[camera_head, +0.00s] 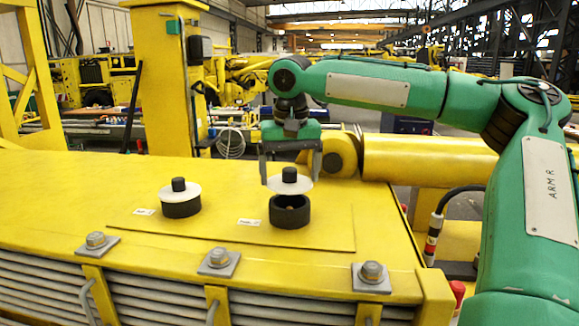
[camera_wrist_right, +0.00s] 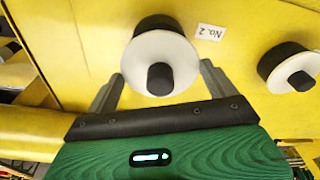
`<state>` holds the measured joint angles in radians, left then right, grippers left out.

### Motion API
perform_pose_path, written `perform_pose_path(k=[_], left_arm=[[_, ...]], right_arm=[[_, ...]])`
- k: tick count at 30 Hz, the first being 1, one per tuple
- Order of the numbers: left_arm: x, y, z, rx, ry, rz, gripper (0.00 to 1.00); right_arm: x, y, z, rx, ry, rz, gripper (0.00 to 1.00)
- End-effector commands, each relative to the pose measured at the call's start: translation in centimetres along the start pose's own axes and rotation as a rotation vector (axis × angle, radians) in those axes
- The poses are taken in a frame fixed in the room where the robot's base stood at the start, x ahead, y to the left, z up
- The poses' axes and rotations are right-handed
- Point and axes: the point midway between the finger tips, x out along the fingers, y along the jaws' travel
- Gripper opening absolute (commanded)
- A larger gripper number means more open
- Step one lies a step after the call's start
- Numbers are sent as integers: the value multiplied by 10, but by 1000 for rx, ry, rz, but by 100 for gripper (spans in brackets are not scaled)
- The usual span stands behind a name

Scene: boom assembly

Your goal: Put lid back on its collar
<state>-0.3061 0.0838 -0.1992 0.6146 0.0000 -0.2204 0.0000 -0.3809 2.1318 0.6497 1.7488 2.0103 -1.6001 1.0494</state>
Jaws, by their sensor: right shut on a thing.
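My right gripper (camera_head: 289,168) is shut on a white disc lid (camera_head: 277,183) with a black knob, one finger at each side of its rim. The lid is over the black round collar (camera_head: 290,215) on the yellow deck. The collar's dark opening shows below the lid's near edge, so the lid is raised above it. In the right wrist view the lid (camera_wrist_right: 148,56) lies between the fingers (camera_wrist_right: 160,75) and covers much of the collar (camera_wrist_right: 155,21). My left gripper is not in view.
A second black collar (camera_head: 181,209) with a white lid (camera_head: 180,193) seated on it stands to the left. Small labels lie beside both collars; one reads No. 2 (camera_wrist_right: 209,32). Large bolts (camera_head: 371,275) line the deck's front edge. A yellow column (camera_head: 165,80) rises behind.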

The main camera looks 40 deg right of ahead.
Motion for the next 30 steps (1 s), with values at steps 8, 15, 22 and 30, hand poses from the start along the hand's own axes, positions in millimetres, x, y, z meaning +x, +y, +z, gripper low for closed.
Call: perform_pose_path(k=[8,15,22,30], left_arm=[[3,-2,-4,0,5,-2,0],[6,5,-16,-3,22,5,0],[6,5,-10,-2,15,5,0],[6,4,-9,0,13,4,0]], right_arm=[[20,0,2,1,-1,0,59],[33,0,4,1,0,0,59],[37,0,4,1,-1,0,59],[37,0,4,1,-2,0,100]])
